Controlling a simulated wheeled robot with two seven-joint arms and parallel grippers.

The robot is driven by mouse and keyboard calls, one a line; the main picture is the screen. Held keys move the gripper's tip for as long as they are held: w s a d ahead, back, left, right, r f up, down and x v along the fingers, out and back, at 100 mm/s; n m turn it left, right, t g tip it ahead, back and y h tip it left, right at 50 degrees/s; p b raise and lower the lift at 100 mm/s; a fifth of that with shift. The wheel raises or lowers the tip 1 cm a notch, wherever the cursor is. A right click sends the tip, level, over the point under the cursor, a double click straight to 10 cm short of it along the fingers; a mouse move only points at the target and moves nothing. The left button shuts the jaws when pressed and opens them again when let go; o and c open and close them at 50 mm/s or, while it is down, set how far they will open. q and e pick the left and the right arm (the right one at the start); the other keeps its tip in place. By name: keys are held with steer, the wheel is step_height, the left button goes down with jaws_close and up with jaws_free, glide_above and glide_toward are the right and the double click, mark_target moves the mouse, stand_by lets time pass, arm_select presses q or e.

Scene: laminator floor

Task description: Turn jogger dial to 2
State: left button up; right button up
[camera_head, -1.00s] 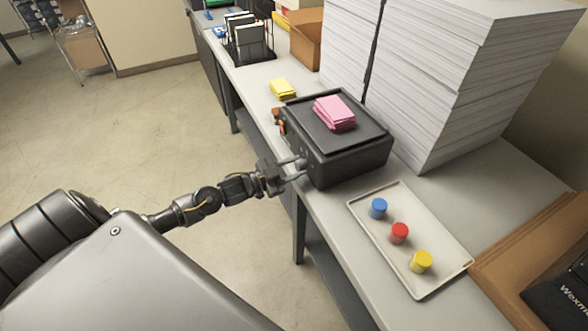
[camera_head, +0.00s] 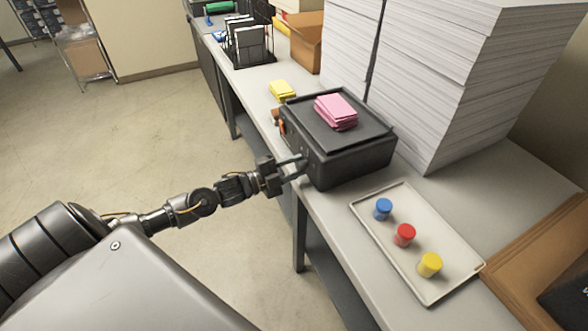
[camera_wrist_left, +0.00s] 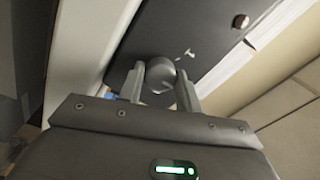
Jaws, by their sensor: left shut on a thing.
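The jogger (camera_head: 350,160) is a dark box on the bench with a stack of pink cards (camera_head: 336,111) on its top. Its dial (camera_wrist_left: 159,73) is a round grey knob on the front face, seen in the left wrist view with a small pale mark beside it. My left gripper (camera_head: 301,164) reaches the front face of the jogger. In the left wrist view the fingers (camera_wrist_left: 162,84) sit on either side of the dial, shut on it. The number the dial points to cannot be read. My right gripper is not in view.
A pale tray (camera_head: 383,245) with blue, red and yellow round pieces lies right of the jogger. Tall paper stacks (camera_head: 450,90) stand behind it. Yellow cards (camera_head: 283,90) and a black wire rack (camera_head: 248,45) are farther along the bench. Open floor lies left.

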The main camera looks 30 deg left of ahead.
arm_select(q)
steer(key=shift+m, duration=0.3)
steer(key=o, duration=1)
steer(key=shift+s, duration=0.1)
steer(key=shift+s+a+f, duration=0.1)
steer(key=shift+s+a, duration=0.15)
steer(key=b+v, duration=0.2)
steer(key=v, duration=0.8)
steer(key=shift+b, duration=0.35)
